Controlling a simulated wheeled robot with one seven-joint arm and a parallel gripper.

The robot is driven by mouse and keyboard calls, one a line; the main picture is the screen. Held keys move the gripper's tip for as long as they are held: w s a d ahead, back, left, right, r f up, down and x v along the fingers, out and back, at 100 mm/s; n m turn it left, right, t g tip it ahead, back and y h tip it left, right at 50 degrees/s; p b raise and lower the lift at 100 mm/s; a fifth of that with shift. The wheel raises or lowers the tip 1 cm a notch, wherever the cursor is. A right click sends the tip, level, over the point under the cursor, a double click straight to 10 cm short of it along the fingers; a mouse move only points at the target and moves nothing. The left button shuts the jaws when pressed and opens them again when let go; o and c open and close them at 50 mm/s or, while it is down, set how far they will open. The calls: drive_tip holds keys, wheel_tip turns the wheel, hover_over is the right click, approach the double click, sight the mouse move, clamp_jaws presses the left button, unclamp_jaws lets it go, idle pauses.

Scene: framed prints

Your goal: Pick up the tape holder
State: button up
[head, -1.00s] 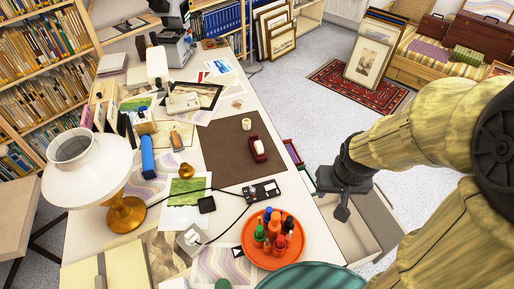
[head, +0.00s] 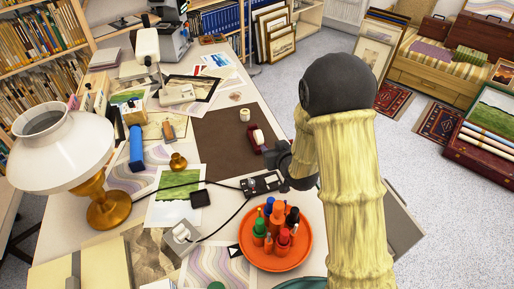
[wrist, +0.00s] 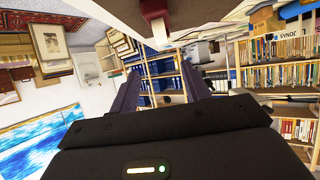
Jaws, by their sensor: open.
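The tape holder (head: 257,140) is a small dark red dispenser with a pale roll in it. It stands near the right edge of the brown desk mat (head: 222,150). In the wrist view the red tape holder (wrist: 155,10) shows at the top edge, partly cut off. My gripper (head: 276,156) is at the desk's right edge, just right of and nearer than the tape holder, partly hidden by my arm. In the wrist view my gripper (wrist: 160,72) has its two fingers spread apart, with nothing between them.
A separate tape roll (head: 244,114) sits behind the holder. A black-and-white device (head: 262,183) with a cable lies in front of the mat. An orange tray (head: 250,250) with several bottles stands nearer. A white lamp (head: 60,150) stands at left. The mat's middle is clear.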

sight(259, 132)
drive_tip(key=shift+w+a+f+t+y, duration=0.2)
drive_tip(key=shift+a+f+t+y, duration=0.05)
drive_tip(key=shift+a+t+y, duration=0.1)
drive_tip(key=p+x, duration=0.1)
drive_tip(key=x, duration=1.1)
drive_tip(key=shift+w+d+f, duration=0.1)
drive_tip(key=shift+f, duration=0.05)
drive_tip(key=shift+p+x, duration=0.35)
drive_tip(key=shift+x, duration=2.25)
drive_tip(key=shift+d+f, duration=0.1)
drive_tip(key=shift+d, duration=0.05)
clamp_jaws()
